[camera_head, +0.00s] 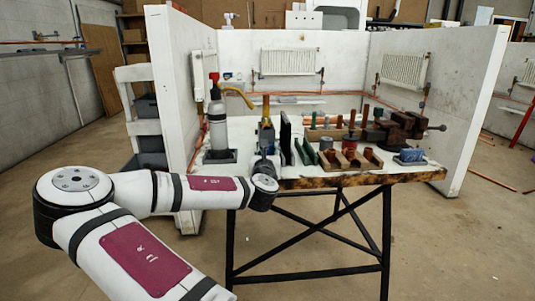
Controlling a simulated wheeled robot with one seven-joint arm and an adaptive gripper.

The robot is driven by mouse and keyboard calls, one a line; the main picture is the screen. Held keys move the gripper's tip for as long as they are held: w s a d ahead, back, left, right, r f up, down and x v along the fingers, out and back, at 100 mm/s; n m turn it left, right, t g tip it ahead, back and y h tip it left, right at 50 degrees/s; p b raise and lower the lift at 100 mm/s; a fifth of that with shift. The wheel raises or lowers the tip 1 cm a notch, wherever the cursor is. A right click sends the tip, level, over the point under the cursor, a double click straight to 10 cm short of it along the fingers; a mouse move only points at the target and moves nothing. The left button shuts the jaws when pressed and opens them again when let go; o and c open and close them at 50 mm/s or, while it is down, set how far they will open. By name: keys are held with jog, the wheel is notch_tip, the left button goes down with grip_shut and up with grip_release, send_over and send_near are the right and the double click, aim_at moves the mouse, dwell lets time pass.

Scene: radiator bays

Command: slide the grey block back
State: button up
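A small blue-grey block (411,156) lies near the front right edge of the workbench (345,180); it is the likeliest grey block, though I cannot be sure. My arm reaches in from the lower left, and its wrist is at the bench's front left edge. My gripper (266,150) is beyond the wrist, over the left part of the bench, well to the left of that block. Its fingers are too small and too covered by the wrist to tell whether they hold anything.
A bottle with a red top (217,118) stands left of my gripper. A dark upright plate (286,137) stands just right of it. Wooden holders (348,158) and a brown vise (398,126) crowd the right side. White walls (345,55) with radiators enclose the back.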

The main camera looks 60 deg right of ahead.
grip_shut()
jog(key=shift+w+d, duration=0.1)
jog(key=shift+w+x, duration=0.15)
jog(key=shift+x, duration=0.95)
jog(key=shift+w+x, duration=0.15)
jog(key=shift+x, duration=1)
jog(key=shift+a, duration=0.2)
grip_release()
